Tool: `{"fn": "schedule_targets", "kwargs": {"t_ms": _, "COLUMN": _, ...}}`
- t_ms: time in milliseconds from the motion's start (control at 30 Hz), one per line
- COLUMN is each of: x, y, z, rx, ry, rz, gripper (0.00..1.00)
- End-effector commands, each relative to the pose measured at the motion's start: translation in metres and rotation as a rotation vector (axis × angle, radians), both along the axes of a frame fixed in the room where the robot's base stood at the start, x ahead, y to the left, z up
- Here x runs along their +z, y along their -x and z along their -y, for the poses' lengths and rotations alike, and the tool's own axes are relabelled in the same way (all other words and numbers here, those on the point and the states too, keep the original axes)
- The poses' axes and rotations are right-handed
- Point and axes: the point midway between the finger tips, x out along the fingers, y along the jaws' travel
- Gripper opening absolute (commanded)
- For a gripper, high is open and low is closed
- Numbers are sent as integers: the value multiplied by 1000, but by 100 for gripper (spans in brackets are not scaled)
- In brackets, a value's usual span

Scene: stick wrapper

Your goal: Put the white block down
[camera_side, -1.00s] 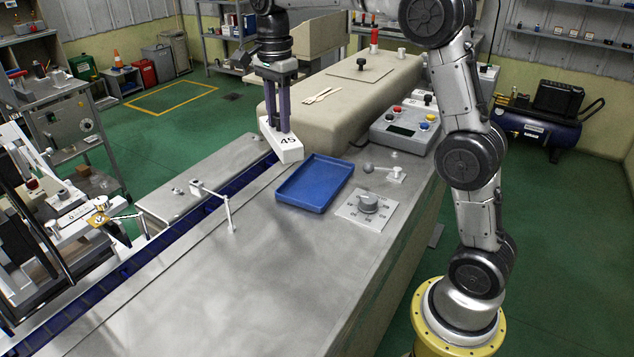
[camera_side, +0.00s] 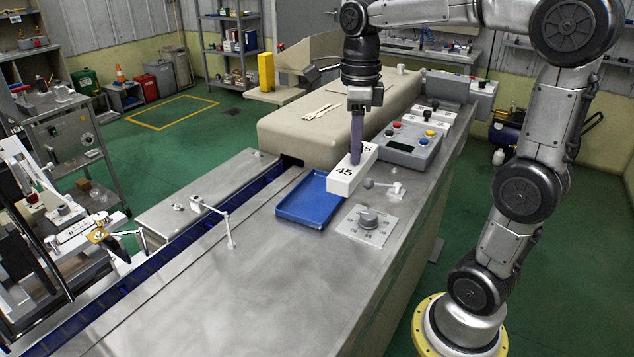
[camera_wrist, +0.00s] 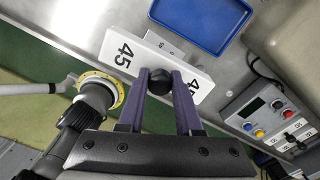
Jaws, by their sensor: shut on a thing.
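The white block (camera_side: 345,178), marked 45, is held in my gripper (camera_side: 356,160). In the side view it hangs over the right side of the blue tray (camera_side: 303,217), close to the small lever. The blue tray (camera_wrist: 205,18) shows at the top of the wrist view, apart from the block. The exact height of the block above the table is hard to tell.
A dial plate (camera_side: 367,224) and a small lever (camera_side: 384,185) sit right of the tray. A control box (camera_side: 410,145) with coloured buttons stands behind them. A beige machine housing (camera_side: 310,127) is behind the tray. The metal tabletop (camera_side: 240,290) in front is clear.

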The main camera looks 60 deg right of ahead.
Motion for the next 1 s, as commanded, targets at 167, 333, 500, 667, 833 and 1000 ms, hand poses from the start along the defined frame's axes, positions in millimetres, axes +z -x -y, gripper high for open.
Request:
{"fn": "schedule_targets", "kwargs": {"t_ms": 167, "x": -19, "y": -40, "z": 13, "rx": 1, "ry": 0, "rz": -1, "gripper": 0}}
{"fn": "schedule_targets", "kwargs": {"t_ms": 333, "x": -43, "y": -70, "z": 22, "rx": 2, "ry": -1, "rz": -4, "gripper": 0}}
{"fn": "schedule_targets", "kwargs": {"t_ms": 500, "x": -67, "y": -89, "z": 28, "rx": 2, "ry": 0, "rz": 0, "gripper": 0}}
{"fn": "schedule_targets", "kwargs": {"t_ms": 667, "x": -76, "y": -97, "z": 30, "rx": 2, "ry": 1, "rz": 3, "gripper": 0}}
{"fn": "schedule_targets", "kwargs": {"t_ms": 833, "x": -95, "y": -104, "z": 33, "rx": 2, "ry": 0, "rz": -1, "gripper": 0}}
{"fn": "schedule_targets", "kwargs": {"t_ms": 1000, "x": -114, "y": -104, "z": 33, "rx": 2, "ry": 0, "rz": 0, "gripper": 0}}
